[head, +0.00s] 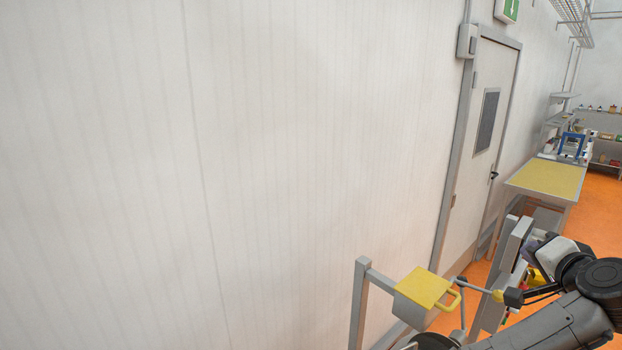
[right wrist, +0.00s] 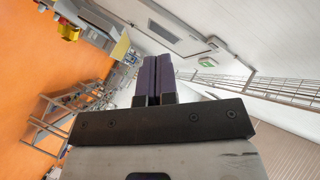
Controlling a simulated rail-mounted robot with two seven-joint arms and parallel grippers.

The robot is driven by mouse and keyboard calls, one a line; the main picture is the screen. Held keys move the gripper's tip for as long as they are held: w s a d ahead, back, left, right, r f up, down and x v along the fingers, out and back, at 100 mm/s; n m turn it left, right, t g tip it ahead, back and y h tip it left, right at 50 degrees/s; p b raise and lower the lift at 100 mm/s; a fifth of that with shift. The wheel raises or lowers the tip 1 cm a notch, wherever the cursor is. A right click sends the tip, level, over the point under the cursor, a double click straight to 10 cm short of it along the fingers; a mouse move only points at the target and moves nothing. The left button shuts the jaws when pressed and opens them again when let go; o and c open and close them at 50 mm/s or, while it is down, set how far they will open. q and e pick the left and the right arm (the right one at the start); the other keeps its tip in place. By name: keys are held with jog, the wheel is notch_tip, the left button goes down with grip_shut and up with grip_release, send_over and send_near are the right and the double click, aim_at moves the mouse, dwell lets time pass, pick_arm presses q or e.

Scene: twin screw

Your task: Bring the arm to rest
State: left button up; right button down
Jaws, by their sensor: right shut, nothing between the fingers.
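My right arm (head: 560,318) comes in at the lower right of the head view. My right gripper (head: 532,244) is at its far end, small and partly hidden by the arm. In the right wrist view the two purple fingers of this gripper (right wrist: 153,78) lie side by side, shut and empty. No object touches them there. My left gripper is in neither view.
A grey stand with a yellow-topped box (head: 427,287) is beside my right arm. A bench with a yellow top (head: 548,178) stands behind, near a closed door (head: 482,150). A bare white wall (head: 250,150) fills the left. Orange floor (right wrist: 25,90) is open.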

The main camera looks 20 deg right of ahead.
jog(key=w+a+r+n+t+p, duration=0.25)
jog(key=a+n, duration=0.55)
jog(key=a, duration=0.6)
jog(key=s+a+f+n+g+y+p, duration=0.1)
jog(key=a+f+n+g+y+p, duration=0.15)
jog(key=a+f+n+y, duration=0.75)
jog(key=s+a+f+g+h, duration=0.1)
jog(key=s+a+f+g, duration=0.2)
jog(key=f, duration=0.4)
jog(key=s+a+f+h+p, duration=0.1)
jog(key=s+a+f, duration=0.3)
jog(key=f, duration=0.3)
jog(key=s+a+f+g+h, duration=0.1)
jog(key=s+a+f+g, duration=0.1)
jog(key=s+a+f, duration=0.3)
jog(key=s+d+f+g+p, duration=0.1)
jog(key=s+f+g, duration=0.3)
jog(key=s+f, duration=0.6)
jog(key=s, duration=0.3)
jog(key=shift+d+f+g, duration=0.2)
jog(key=shift+g, duration=0.1)
